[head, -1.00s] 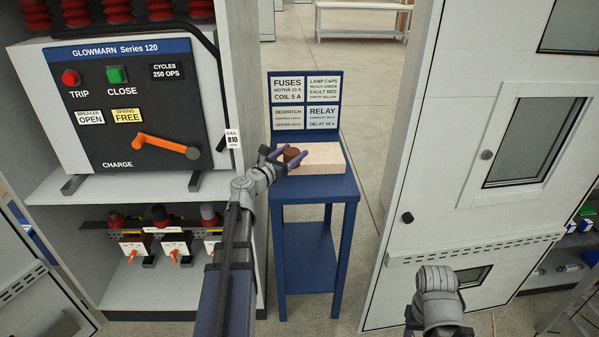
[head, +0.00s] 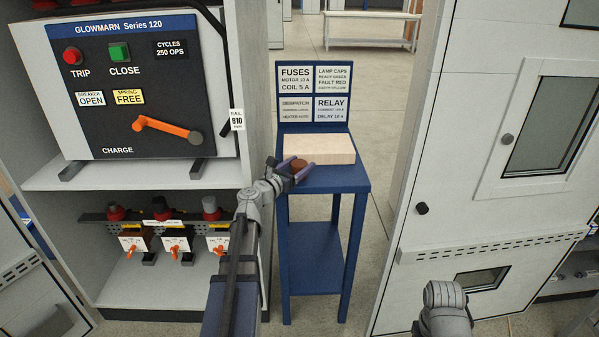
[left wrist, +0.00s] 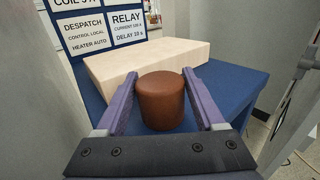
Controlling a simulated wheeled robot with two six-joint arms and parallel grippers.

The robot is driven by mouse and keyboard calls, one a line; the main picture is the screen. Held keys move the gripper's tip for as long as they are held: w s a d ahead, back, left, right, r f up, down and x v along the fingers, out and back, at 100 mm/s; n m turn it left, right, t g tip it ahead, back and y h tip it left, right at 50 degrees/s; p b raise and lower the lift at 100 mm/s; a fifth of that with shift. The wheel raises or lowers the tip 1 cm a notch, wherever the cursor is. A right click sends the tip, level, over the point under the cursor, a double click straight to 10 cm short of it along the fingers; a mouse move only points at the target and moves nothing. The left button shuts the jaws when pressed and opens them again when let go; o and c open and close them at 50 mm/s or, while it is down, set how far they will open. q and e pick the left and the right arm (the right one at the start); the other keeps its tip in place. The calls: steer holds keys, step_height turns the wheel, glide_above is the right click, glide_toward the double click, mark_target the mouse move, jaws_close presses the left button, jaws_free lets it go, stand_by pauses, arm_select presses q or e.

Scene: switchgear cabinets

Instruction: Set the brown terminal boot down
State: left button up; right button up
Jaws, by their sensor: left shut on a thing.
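The brown terminal boot (head: 299,166) is a short brown cylinder, upright between the fingers of my left gripper (head: 292,170). In the left wrist view the boot (left wrist: 161,101) sits between the two purple fingers (left wrist: 160,103), which are shut on it. It is at the near left part of the blue stand's top (head: 335,180), in front of a pale wooden block (head: 320,149). I cannot tell whether its base touches the top. My right arm shows at the bottom right of the head view, but its gripper is out of frame.
A label board (head: 313,95) rises at the back of the stand. The open breaker cabinet (head: 258,100) is close on the left, and a grey cabinet door (head: 440,150) stands on the right. Blue top is bare to the right of the boot.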

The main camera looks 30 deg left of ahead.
arm_select(q)
steer(key=shift+r, duration=0.1)
steer(key=shift+f, duration=0.25)
steer(key=o, duration=1.3)
steer(key=shift+o, duration=0.2)
steer(key=shift+r, duration=0.1)
steer(key=shift+r, duration=0.15)
steer(key=s+a, duration=0.1)
steer(key=s, duration=1.1)
steer(key=shift+a, duration=0.1)
